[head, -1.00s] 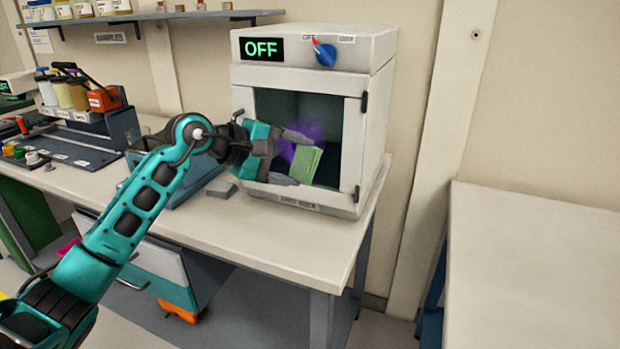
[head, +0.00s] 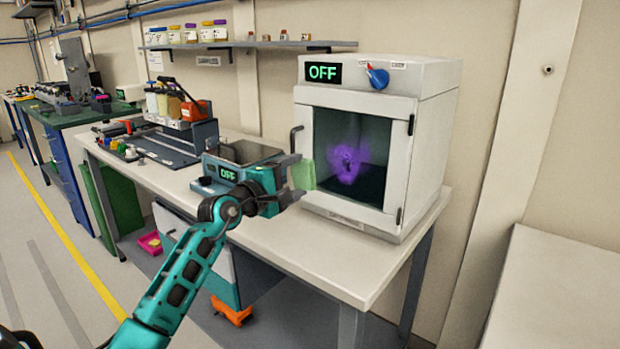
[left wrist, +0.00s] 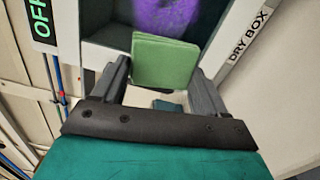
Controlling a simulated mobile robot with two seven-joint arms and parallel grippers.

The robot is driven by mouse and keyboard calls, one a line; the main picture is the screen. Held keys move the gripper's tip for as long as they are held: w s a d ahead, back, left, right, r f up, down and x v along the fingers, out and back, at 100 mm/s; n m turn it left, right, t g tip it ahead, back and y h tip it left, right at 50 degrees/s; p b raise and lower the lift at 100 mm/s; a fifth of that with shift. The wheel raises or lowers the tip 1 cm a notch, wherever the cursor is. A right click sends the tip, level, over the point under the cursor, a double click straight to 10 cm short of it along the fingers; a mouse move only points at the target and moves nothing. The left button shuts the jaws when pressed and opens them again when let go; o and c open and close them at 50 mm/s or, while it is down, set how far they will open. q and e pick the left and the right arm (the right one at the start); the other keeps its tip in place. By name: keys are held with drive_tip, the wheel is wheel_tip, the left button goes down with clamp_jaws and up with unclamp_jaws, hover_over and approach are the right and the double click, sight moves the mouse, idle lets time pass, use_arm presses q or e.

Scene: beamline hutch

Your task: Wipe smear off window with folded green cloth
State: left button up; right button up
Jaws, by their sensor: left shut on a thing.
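The dry box's window (head: 350,158) is dark glass in a white door, with a purple smear (head: 347,164) near its middle. The smear also shows at the top of the left wrist view (left wrist: 165,14). My left gripper (head: 291,177) is shut on the folded green cloth (head: 303,175), which is held upright at the left of the door. The cloth fills the space between the fingers in the left wrist view (left wrist: 165,62). In the head view cloth and smear are apart. My right gripper is in neither view.
The white dry box (head: 425,150) reads OFF and has a blue knob (head: 377,77) and a door handle (head: 296,139). A smaller device (head: 240,160) with an OFF display stands left of it. The bench front (head: 330,255) is clear.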

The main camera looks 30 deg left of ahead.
sight(323, 162)
use_arm(q)
drive_tip(key=w+b, duration=0.1)
drive_tip(key=w, duration=0.5)
drive_tip(key=shift+d+b, duration=0.2)
drive_tip(key=shift+b, duration=0.2)
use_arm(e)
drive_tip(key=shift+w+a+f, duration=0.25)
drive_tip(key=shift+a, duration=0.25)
use_arm(q)
drive_tip(key=shift+w+b, duration=0.4)
drive_tip(key=shift+w, duration=0.45)
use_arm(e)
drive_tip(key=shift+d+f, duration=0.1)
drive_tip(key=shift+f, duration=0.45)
